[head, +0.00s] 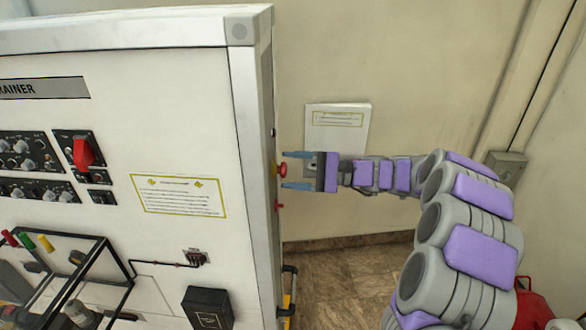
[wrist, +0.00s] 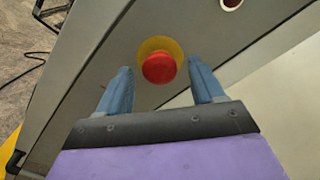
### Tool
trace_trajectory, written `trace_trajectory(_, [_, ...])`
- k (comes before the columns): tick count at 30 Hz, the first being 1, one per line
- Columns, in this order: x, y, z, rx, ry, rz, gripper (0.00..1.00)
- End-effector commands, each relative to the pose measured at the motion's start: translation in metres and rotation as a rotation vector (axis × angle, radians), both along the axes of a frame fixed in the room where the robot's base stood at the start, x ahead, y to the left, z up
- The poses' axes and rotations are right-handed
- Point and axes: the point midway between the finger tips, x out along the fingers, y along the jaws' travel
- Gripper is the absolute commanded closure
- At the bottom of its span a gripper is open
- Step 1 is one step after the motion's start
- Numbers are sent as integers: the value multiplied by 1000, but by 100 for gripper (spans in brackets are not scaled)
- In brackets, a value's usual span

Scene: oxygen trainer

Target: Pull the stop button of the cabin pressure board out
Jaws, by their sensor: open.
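The stop button is a round red knob on a yellow base, set on the narrow side face of the white trainer cabinet (head: 255,130). In the head view the red stop button (head: 282,170) sits just left of my gripper (head: 287,171). In the wrist view the stop button (wrist: 158,68) lies between the fingertips of my gripper (wrist: 159,75), a little beyond them. The two blue fingers are open, one on each side of the button, and no contact with it shows.
A smaller red part (head: 279,206) sticks out of the same side face below the button. A white notice (head: 337,130) hangs on the wall behind my gripper. A red object (head: 533,305) stands on the floor at the lower right. A round hole (wrist: 231,3) shows near the button.

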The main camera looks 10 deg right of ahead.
Motion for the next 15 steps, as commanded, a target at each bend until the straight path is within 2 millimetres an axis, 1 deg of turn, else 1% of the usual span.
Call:
trace_trajectory(8, [0,1,0,0,0,0,33])
trace_trajectory(15, [0,2,0,1,0,1,56])
